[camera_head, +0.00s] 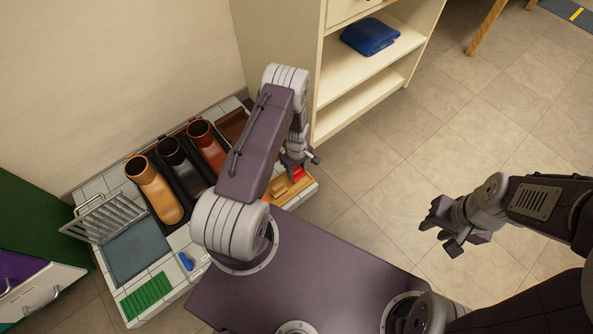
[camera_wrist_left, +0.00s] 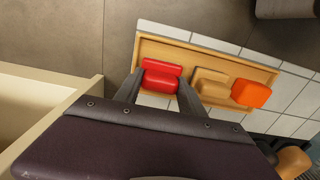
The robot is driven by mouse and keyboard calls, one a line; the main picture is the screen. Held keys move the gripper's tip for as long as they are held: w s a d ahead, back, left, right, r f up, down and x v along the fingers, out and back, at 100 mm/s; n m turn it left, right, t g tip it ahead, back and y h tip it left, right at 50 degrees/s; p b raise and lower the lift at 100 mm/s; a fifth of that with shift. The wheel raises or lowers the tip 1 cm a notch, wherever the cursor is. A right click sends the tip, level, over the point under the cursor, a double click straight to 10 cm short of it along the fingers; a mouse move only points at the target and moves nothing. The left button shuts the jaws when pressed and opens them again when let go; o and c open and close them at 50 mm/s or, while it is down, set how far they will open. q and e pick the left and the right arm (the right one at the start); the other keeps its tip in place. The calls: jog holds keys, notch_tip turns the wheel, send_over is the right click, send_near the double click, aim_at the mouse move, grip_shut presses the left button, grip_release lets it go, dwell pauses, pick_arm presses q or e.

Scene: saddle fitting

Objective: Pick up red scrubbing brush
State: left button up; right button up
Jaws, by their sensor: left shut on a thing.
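The red scrubbing brush (camera_wrist_left: 161,76) is at the left end of a shallow wooden tray (camera_wrist_left: 165,50) in the left wrist view. My left gripper (camera_wrist_left: 158,92) has its two fingers on either side of the brush and is shut on it. I cannot tell whether the brush is clear of the tray floor. In the head view the left gripper (camera_head: 300,161) is over the tray, with a bit of the red brush (camera_head: 298,174) showing below it. My right gripper (camera_head: 443,228) is open and empty above the floor.
A tan brush (camera_wrist_left: 211,84) and an orange one (camera_wrist_left: 250,93) lie beside the red brush. A cream shelf (camera_head: 360,95) stands close behind the left arm.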

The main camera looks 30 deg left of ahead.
aim_at(299, 176)
pick_arm(q)
jog(key=r+p, duration=0.1)
jog(key=d+r, duration=0.1)
jog(key=r+p, duration=0.1)
jog(key=r, duration=0.1)
jog(key=shift+s+d+p, duration=0.15)
jog(key=shift+s+p, duration=0.15)
jog(key=shift+s, duration=0.05)
jog(key=s+d+r+p, duration=0.4)
jog(key=d+r+p, duration=0.1)
jog(key=d, duration=0.4)
jog(key=shift+d+r, duration=0.15)
